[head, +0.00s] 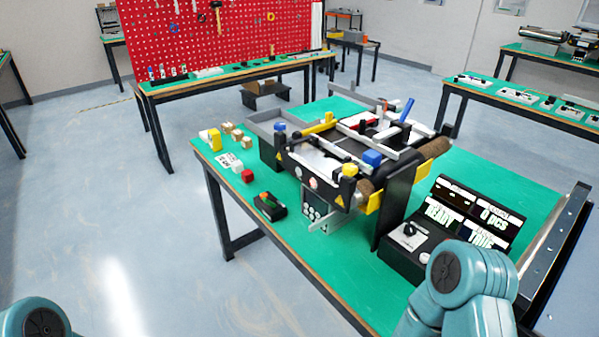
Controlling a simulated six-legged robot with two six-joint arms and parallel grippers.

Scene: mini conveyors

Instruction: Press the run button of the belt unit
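The belt unit (398,190) stands on the green-topped table, a black frame with rails, yellow warning plates and blue and yellow blocks on it. At its right is a black control box (402,262) with lit display panels (479,215), one reading READY. A knob or button sits on its pale top plate (408,236). A panel with several small keys (314,205) hangs at the unit's front. I cannot tell which control is the run button. Teal joints of my arms show at the bottom left and in front of the control box. Both grippers are out of view.
A small black box with coloured parts (270,207), a red cube (247,176) and several small blocks lie on the table's left part. Green tabletop (350,262) is clear in front of the unit. A metal rail (556,235) borders the right side.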

